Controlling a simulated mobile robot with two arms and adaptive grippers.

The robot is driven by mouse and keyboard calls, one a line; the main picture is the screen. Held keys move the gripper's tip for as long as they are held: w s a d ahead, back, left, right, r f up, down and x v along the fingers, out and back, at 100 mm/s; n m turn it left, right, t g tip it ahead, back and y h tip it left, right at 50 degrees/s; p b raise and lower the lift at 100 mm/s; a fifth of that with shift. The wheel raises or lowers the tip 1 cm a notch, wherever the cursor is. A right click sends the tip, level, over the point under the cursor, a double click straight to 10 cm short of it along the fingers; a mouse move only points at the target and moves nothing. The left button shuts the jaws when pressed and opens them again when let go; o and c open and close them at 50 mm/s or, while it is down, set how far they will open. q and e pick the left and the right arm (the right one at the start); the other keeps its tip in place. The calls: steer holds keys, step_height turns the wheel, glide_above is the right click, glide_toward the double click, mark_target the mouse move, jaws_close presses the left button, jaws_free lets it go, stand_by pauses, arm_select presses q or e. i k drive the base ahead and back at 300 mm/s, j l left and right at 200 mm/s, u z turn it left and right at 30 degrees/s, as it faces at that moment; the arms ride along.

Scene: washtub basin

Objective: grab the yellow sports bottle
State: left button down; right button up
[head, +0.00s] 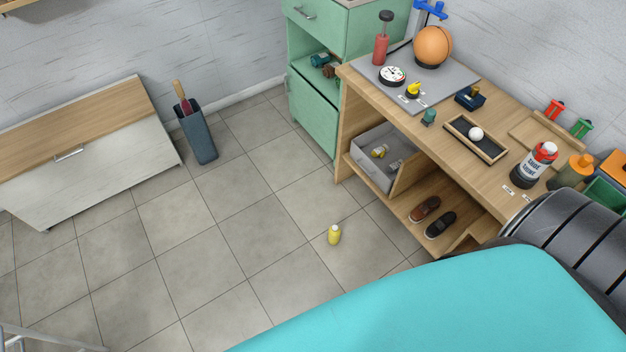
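A small yellow bottle (334,236) with a pale top stands on the grey tiled floor in the middle of the head view, in front of the wooden desk. It looks upright, with clear floor around it. It is too small to make out details. Neither of my grippers shows in this view.
The wooden desk (492,178) holds a white, red and black bottle (533,165) and an orange-capped bottle (577,171). Shoes (425,209) lie on its lower shelf. A green cabinet (312,107) and a low cabinet (95,175) stand behind. Something turquoise hides the lower right.

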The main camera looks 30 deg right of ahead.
mark_target(334, 237)
steer(key=i+j, duration=0.1)
steer(key=i, duration=2.35)
steer(key=i+z, duration=0.1)
steer(key=z, duration=0.35)
steer(key=i+z, duration=0.1)
steer(key=z, duration=0.35)
steer(key=i+z, duration=0.1)
steer(key=z, duration=0.3)
steer(key=i+j+z, duration=0.1)
steer(key=z, duration=0.35)
steer(key=j+z, duration=0.15)
steer(key=z, duration=0.3)
